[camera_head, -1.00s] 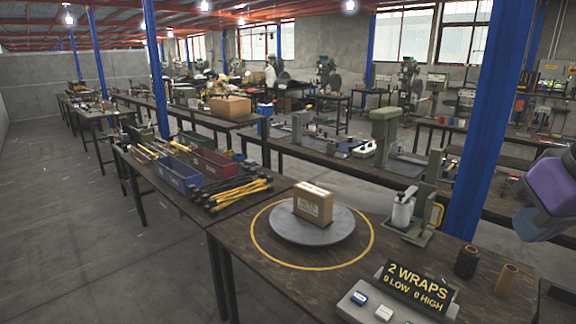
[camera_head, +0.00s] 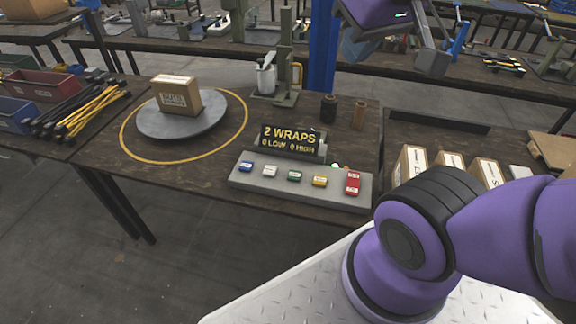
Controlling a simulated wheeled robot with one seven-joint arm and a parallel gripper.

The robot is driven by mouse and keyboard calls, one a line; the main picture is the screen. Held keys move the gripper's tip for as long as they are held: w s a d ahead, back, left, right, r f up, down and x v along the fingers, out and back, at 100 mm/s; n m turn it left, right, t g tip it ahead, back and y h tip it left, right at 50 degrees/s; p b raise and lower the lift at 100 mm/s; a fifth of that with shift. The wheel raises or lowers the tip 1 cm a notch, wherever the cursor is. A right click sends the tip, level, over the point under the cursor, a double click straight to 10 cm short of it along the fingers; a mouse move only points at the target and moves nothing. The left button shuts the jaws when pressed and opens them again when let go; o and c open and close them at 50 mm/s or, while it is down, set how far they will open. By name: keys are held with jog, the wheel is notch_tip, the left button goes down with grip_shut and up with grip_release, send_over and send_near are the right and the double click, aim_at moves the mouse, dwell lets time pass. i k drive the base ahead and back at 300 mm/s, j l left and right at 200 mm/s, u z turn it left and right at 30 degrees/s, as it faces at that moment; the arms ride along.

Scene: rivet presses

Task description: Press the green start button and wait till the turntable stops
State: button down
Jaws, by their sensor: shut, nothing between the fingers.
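The green button (camera_head: 295,176) is the middle one in a row on a grey sloped control box (camera_head: 240,182) at the table's front edge. A lit sign (camera_head: 290,138) behind the row reads "2 WRAPS, 0 LOW 0 HIGH". The round grey turntable (camera_head: 150,127) carries a cardboard box (camera_head: 177,96) and lies inside a yellow ring on the table. My gripper (camera_head: 431,61) is at the upper right, beyond and right of the control box, well away from the green button. It is shut and empty. Its upper part is cut off by the picture's top edge.
Blue (camera_head: 246,167), white (camera_head: 270,171), yellow (camera_head: 319,181) and red (camera_head: 353,184) buttons flank the green one. A small press (camera_head: 285,65), a blue post (camera_head: 322,45) and two spools (camera_head: 328,107) stand behind. Labelled cartons (camera_head: 410,163) stand on the right.

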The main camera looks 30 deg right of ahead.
aim_at(293, 175)
jog(key=i+j+z, duration=0.15)
jog(key=z, duration=0.25)
jog(key=j+z, duration=0.35)
jog(key=i+j+z, duration=0.1)
jog(key=j+z, duration=0.65)
jog(key=i+l, duration=0.05)
